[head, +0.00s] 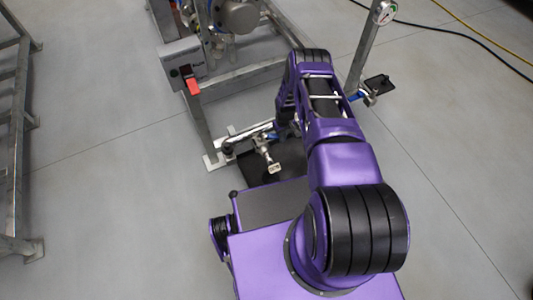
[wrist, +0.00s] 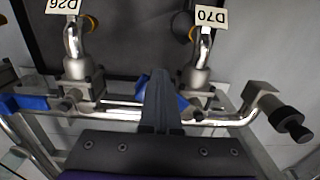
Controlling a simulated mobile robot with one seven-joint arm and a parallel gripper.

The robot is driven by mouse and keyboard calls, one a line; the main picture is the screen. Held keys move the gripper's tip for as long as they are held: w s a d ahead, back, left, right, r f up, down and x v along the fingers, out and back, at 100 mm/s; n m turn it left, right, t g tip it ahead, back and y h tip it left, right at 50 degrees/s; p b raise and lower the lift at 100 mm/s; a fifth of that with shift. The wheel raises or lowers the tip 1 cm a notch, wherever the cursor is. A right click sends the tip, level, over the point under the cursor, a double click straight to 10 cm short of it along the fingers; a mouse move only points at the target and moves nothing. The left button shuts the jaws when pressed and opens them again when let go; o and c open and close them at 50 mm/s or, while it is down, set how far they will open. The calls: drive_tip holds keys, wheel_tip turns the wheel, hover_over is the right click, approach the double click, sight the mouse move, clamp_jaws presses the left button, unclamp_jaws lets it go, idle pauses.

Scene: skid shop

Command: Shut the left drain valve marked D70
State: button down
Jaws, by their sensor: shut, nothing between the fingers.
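The D70 valve (wrist: 195,77) is at the upper right of the wrist view, with a silver body, a bent spout and a white tag (wrist: 209,17) reading D70. Its blue handle (wrist: 182,104) shows beside my fingers and is partly hidden behind them. My gripper (wrist: 159,78) is shut and empty, with its fingers just left of the D70 body and close to the blue handle; I cannot tell if they touch. In the head view, a silver valve with a pale tag (head: 274,168) stands left of my arm; the tag is unreadable there. My arm hides the gripper.
A second valve (wrist: 80,75), tagged D26, with its blue handle (wrist: 30,102), is left in the wrist view. A pipe end with a black knob (wrist: 288,120) is at the right. A dark tray (wrist: 130,38) lies under the spouts. Metal frame legs (head: 197,115) stand nearby.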

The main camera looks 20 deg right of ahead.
drive_tip(key=shift+w+d, duration=0.15)
drive_tip(key=shift+w+d, duration=0.25)
drive_tip(key=shift+w, duration=0.3)
drive_tip(key=shift+w+d, duration=0.25)
drive_tip(key=shift+w, duration=0.35)
drive_tip(key=shift+w+d, duration=0.15)
drive_tip(key=shift+w, duration=0.45)
drive_tip(key=shift+s, duration=0.15)
drive_tip(key=shift+s+d+r+p, duration=0.1)
drive_tip(key=shift+s+r+p, duration=0.05)
drive_tip(key=shift+s+p, duration=0.3)
drive_tip(key=shift+r+p, duration=1.9)
drive_tip(key=shift+r, duration=1.45)
